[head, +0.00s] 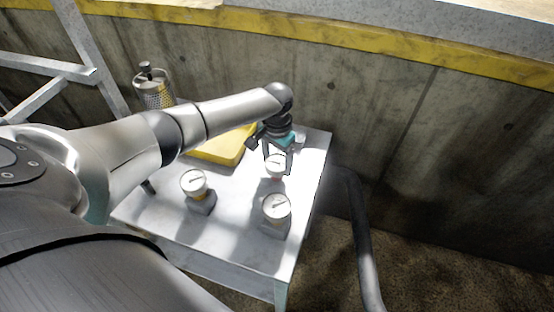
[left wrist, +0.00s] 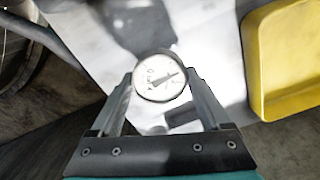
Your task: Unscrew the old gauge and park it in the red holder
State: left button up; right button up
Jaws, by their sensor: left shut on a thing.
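My left gripper (head: 278,168) is over the far right part of the table, pointing down, with its fingers shut on a round white-faced gauge (head: 275,160). In the left wrist view this gauge (left wrist: 159,77) sits between the two fingertips (left wrist: 160,82), its dial facing the camera. I cannot tell whether it still touches a mount below. Two similar gauges stand on small grey blocks: one at the left (head: 193,181) and one at the near right (head: 276,207). I cannot make out a red holder in either view. My right gripper is not in view.
The gauges stand on a pale metal table (head: 235,235). A yellow tray (head: 222,150) lies at its back, also in the left wrist view (left wrist: 259,60). A metal canister (head: 153,88), a concrete wall (head: 400,110) and a dark pipe (head: 365,240) are around the table.

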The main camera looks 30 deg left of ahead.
pick_arm(q)
jog(key=shift+f, duration=0.1)
dwell(0.3)
jog(key=o, duration=1.4)
notch_tip(320, 180, up, 7)
jog(key=p, duration=0.8)
